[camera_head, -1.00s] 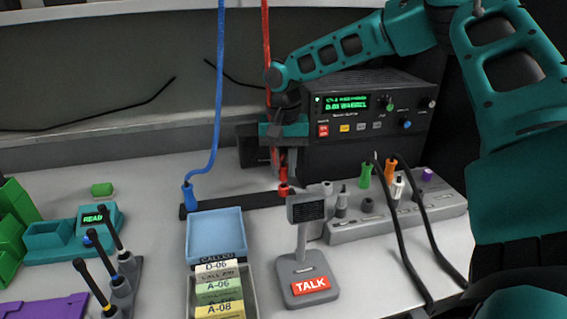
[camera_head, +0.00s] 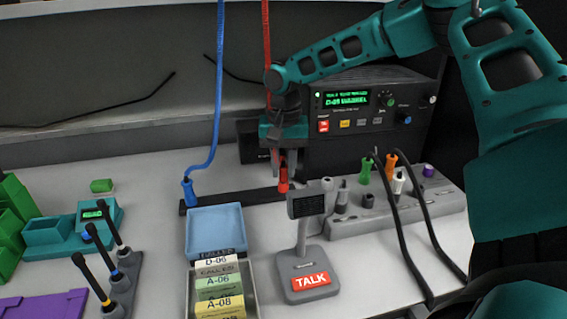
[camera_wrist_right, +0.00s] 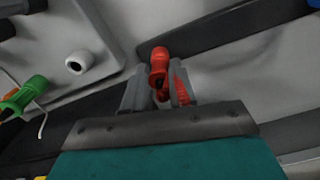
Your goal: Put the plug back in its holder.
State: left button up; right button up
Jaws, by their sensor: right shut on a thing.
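The red plug (camera_head: 283,180) is on a red cord and sits at the right end of a long black holder bar (camera_head: 235,199). My right gripper (camera_head: 280,163) points down from above and is shut on the red plug. In the right wrist view the red plug (camera_wrist_right: 159,68) shows between the two grey fingers of the gripper (camera_wrist_right: 158,92), beside the dark bar (camera_wrist_right: 225,22). I cannot tell whether its tip is seated in the bar. A blue plug (camera_head: 188,191) on a blue cord stands at the bar's left end. My left gripper is not in view.
A microphone stand with a TALK button (camera_head: 308,279) stands in front of the red plug. A grey socket strip (camera_head: 400,218) with several coloured plugs is at right. A blue tray (camera_head: 215,213) is in front of the bar. A black radio (camera_head: 365,120) stands behind.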

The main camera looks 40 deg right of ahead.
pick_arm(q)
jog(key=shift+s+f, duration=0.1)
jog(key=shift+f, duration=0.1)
pick_arm(e)
jog(key=shift+f, duration=0.4)
dwell(0.6)
jog(key=o, duration=0.9)
notch_tip(320, 180, up, 4)
jog(key=p, duration=0.3)
jog(key=shift+r+p, duration=0.25)
jog(key=shift+p, duration=0.05)
notch_tip(320, 180, up, 3)
jog(key=shift+f+p, duration=0.2)
jog(key=shift+p, duration=0.9)
jog(key=shift+r+p, duration=0.4)
jog(key=shift+r, duration=0.15)
jog(key=shift+f, duration=0.1)
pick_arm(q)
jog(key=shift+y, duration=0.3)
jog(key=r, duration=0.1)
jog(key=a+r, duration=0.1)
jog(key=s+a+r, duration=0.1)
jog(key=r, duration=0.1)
